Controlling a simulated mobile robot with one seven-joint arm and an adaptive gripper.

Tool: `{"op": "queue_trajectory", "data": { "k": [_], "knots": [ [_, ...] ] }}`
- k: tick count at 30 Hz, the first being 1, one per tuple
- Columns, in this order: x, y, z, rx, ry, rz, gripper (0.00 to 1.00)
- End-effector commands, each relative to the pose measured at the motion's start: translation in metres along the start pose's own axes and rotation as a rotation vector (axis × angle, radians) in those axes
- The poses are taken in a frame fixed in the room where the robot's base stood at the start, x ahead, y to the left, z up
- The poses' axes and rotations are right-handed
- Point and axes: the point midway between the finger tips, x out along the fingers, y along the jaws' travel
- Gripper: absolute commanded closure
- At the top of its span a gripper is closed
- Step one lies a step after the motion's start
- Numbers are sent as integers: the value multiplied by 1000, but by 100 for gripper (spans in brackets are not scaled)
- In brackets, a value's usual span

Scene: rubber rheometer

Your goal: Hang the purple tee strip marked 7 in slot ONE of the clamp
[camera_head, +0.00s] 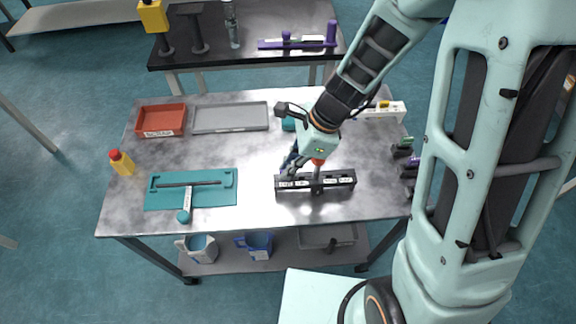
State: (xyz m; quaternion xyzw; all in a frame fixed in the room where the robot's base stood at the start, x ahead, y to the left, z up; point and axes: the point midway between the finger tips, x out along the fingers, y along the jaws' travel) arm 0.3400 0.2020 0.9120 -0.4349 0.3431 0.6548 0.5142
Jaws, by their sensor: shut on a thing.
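The clamp is a black bar (345,182) with white slot labels, lying along the front right part of the table. My gripper (291,162) is low over the back of the clamp's left part. It is shut on a small dark purple-blue piece, which looks like the purple tee strip; my gripper hides most of it. I cannot read the mark 7 or the slot numbers at this size. I cannot tell whether the piece touches the clamp or hangs above it.
A teal mat (215,202) with a tee-shaped piece lies front left. A yellow bottle (121,162), red tray (161,120) and grey tray (231,117) stand behind it. Dark clips (403,147) stand at the right edge. The table is clear between mat and clamp.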

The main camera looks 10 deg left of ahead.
Motion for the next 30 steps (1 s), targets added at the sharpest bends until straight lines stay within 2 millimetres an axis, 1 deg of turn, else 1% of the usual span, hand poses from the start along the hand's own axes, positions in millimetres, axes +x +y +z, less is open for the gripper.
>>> {"op": "queue_trajectory", "data": {
  "k": [1,13,23,24,28,29,30],
  "knots": [
    [3,0,-1,0,0,0,100],
    [16,0,-7,0,0,0,100],
    [17,0,-7,1,0,0,100],
    [17,0,-7,1,0,0,89],
    [17,0,-7,1,0,0,74],
    [17,0,-7,1,0,0,72],
    [17,0,-7,1,0,0,72]
  ]
}}
